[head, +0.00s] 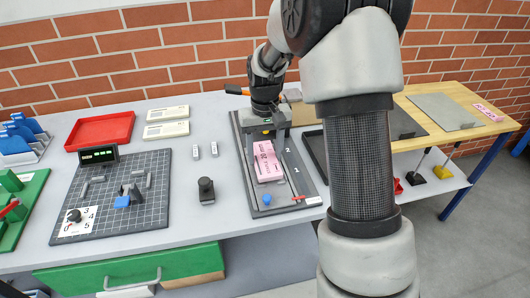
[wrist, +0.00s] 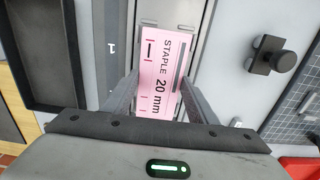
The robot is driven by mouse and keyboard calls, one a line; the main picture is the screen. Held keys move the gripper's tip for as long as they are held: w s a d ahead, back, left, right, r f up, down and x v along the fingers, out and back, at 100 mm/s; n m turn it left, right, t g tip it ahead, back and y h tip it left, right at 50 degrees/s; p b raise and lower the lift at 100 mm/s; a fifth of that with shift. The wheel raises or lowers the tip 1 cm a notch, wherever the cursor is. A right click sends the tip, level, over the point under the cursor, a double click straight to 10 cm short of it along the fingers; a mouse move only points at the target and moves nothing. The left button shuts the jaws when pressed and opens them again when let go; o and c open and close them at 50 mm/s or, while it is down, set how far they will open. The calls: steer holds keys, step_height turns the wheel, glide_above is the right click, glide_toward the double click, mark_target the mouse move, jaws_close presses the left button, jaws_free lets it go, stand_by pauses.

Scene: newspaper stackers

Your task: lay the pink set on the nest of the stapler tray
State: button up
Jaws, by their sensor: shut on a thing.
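The pink set (head: 266,162) is a flat pink rectangle printed "STAPLE 20 mm" in the wrist view (wrist: 164,70). My gripper (wrist: 160,92) is shut on it, with one finger along each side. In the head view my gripper (head: 264,132) is at the set's far end, over the stapler tray (head: 247,170). The tray is dark grey with a lighter lengthwise channel under the set. The set lies roughly in line with this channel. Whether it touches the tray floor I cannot tell. The tray's far end is hidden behind my arm.
A blue knob (head: 266,198) and a red-and-white piece (head: 307,200) are at the tray's near end. A black knobbed block (head: 206,190) stands to the left, beyond it a gridded board (head: 150,180). A black tray (wrist: 33,50) lies on the other side.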

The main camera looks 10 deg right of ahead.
mark_target(265, 158)
steer(key=shift+f+b, duration=0.3)
steer(key=shift+f, duration=0.25)
steer(key=o, duration=1.2)
steer(key=shift+r, duration=0.1)
step_height(265, 158, up, 17)
steer(key=p, duration=0.2)
steer(key=shift+r, duration=0.15)
